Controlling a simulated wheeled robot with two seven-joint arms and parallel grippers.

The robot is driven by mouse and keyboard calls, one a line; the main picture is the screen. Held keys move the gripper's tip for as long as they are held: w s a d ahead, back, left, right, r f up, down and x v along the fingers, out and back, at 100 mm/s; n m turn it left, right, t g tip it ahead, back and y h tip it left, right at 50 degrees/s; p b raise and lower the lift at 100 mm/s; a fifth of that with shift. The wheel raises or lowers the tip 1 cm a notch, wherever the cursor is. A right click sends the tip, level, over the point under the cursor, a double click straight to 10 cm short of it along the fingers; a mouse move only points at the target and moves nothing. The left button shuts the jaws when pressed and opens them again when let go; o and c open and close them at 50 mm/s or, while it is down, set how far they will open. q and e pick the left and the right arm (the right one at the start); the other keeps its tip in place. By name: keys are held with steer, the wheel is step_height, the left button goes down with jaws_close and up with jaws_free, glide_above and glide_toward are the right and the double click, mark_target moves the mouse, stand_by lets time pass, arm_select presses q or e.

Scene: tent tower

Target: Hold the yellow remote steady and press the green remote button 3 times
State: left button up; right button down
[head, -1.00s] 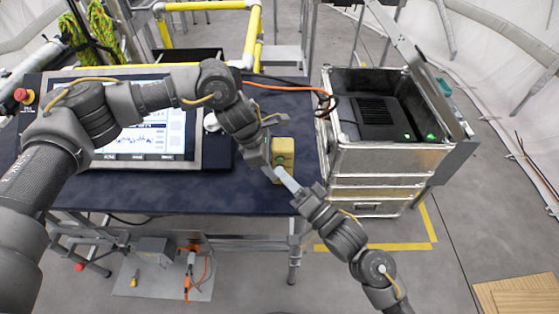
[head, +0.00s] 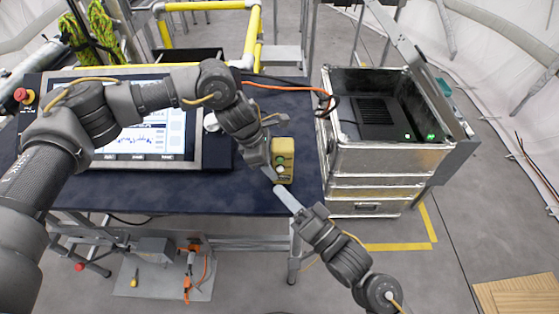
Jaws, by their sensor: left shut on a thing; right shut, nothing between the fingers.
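The yellow remote (head: 287,150) is at the right end of the dark blue table, its buttoned face towards me. A green button (head: 281,160) shows on it, with a pale spot just below. My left gripper (head: 271,170) is shut on the left side of the remote. My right gripper (head: 280,190) is shut and empty, its tip just below the lower edge of the remote, apart from the green button.
A screen panel (head: 190,135) lies on the table (head: 150,200) left of the remote. An open metal case (head: 385,160) with a black device (head: 380,118) stands to the right. An orange cable (head: 290,86) runs above the remote.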

stand_by(0.4)
arm_select(q)
steer(key=o, duration=1.3)
